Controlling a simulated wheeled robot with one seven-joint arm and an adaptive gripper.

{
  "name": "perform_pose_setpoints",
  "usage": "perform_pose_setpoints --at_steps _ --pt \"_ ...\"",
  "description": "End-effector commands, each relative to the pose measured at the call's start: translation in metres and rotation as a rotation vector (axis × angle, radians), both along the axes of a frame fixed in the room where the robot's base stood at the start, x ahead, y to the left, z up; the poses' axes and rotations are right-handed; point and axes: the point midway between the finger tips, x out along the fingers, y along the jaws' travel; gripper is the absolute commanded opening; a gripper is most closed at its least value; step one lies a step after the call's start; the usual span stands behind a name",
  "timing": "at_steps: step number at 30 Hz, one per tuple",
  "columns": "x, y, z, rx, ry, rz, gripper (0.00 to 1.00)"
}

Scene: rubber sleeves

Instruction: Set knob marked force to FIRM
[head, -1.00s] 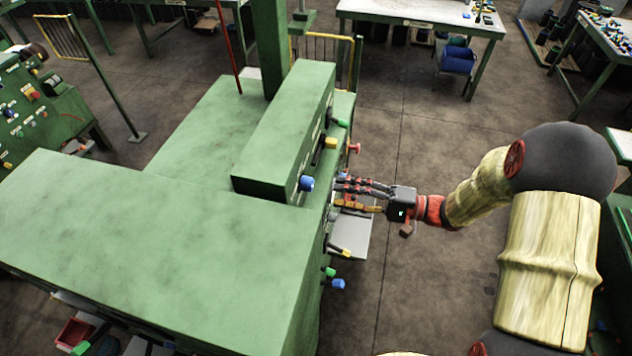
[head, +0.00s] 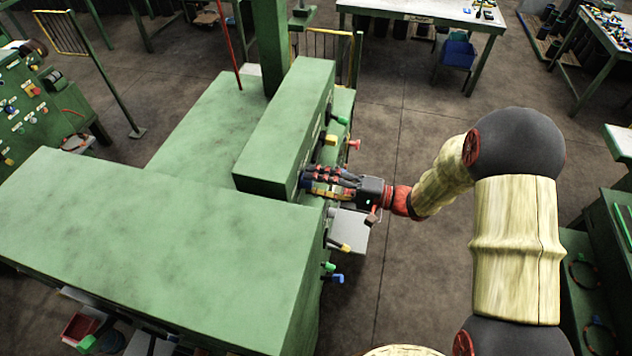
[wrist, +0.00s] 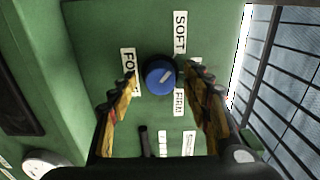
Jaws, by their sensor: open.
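The blue knob (wrist: 160,76) sits on a green panel in the wrist view, its white mark slanting to the upper right. A partly covered label beginning "FO" (wrist: 128,62) is left of it, SOFT (wrist: 180,32) is above right, and FIRM (wrist: 179,102) is below right. Another label (wrist: 195,66) on the right is partly hidden by a finger. My gripper (wrist: 161,80) is open, with one finger on each side of the knob; contact is not clear. In the head view my gripper (head: 314,183) is at the green machine's (head: 290,125) front, its fingers largely hiding the knob.
Yellow (head: 330,139), green (head: 341,120) and red (head: 354,144) controls protrude beyond my gripper. A grey tray (head: 350,232) and a yellow-tipped lever (head: 341,247) are on the nearer side. In the wrist view a black lever (wrist: 145,142) stands below the knob.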

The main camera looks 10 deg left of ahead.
Motion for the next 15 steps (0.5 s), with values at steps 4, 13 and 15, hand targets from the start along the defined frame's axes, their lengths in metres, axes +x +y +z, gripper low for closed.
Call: perform_pose_setpoints --at_steps 4,13,15 --pt "0.0 -0.0002 0.0 0.0 0.0 0.0 0.43" --pt "-0.0002 -0.0004 0.0 0.0 0.0 0.0 0.26" --pt "-0.0002 -0.0004 0.0 0.0 0.001 0.0 0.22"
